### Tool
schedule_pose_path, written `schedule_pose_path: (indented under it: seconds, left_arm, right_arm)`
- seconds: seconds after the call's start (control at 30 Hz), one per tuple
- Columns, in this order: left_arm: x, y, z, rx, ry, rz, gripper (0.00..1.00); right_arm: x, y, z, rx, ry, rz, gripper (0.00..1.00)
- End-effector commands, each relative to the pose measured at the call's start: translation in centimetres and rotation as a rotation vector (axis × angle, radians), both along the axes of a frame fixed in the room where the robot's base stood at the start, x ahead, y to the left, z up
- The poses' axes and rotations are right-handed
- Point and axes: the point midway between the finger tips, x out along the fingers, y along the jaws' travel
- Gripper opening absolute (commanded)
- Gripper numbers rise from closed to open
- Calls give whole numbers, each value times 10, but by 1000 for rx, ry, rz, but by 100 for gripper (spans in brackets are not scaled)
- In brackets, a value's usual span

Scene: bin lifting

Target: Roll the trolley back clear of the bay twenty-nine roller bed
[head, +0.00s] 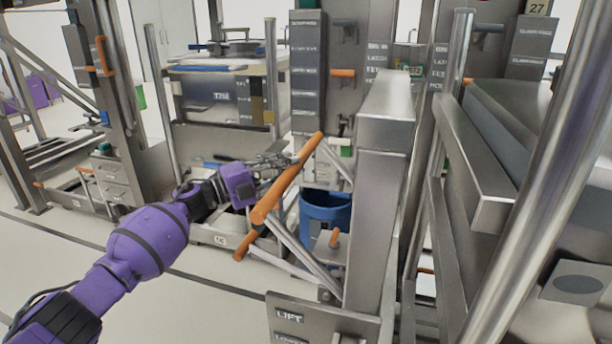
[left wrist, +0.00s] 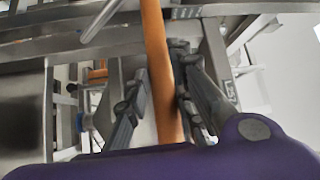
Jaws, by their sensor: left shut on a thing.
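The trolley (head: 378,225) is a steel frame with an upright column at the centre of the head view. An angled orange handle bar (head: 268,202) sticks out from it towards the left. My left gripper (head: 284,162) is shut on this bar. In the left wrist view, the orange bar (left wrist: 156,50) runs between the two dark fingers of the left gripper (left wrist: 164,92). My right gripper is not in view. I cannot make out a sign for bay twenty-nine or tell which roller bed belongs to it.
A sign reading 27 (head: 537,7) hangs at the top right. Steel bay frames stand behind and on both sides. A blue bin (head: 327,208) is behind the trolley handle. A plate marked LIFT (head: 290,316) is low in front. Open floor (head: 190,300) lies at the lower left.

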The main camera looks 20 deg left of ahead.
Motion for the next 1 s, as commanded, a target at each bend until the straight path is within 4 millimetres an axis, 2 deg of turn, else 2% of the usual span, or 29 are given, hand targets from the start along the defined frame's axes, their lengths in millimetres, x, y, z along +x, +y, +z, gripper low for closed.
schedule_pose_path:
  seconds: [0.03, 0.07, 0.5, 0.73, 1.0]
  left_arm:
    - [6, 20, 10, -8, -12, 33, 0]
    - [6, 28, 10, -7, -12, 34, 0]
    - [5, 94, 10, -9, -13, 35, 0]
    - [5, 113, 13, -11, -14, 32, 0]
    - [3, 113, 13, -12, -17, 18, 0]
  right_arm:
    - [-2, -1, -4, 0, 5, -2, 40]
    - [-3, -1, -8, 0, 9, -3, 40]
    - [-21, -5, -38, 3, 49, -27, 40]
    - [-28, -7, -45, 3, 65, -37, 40]
    - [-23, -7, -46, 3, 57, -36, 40]
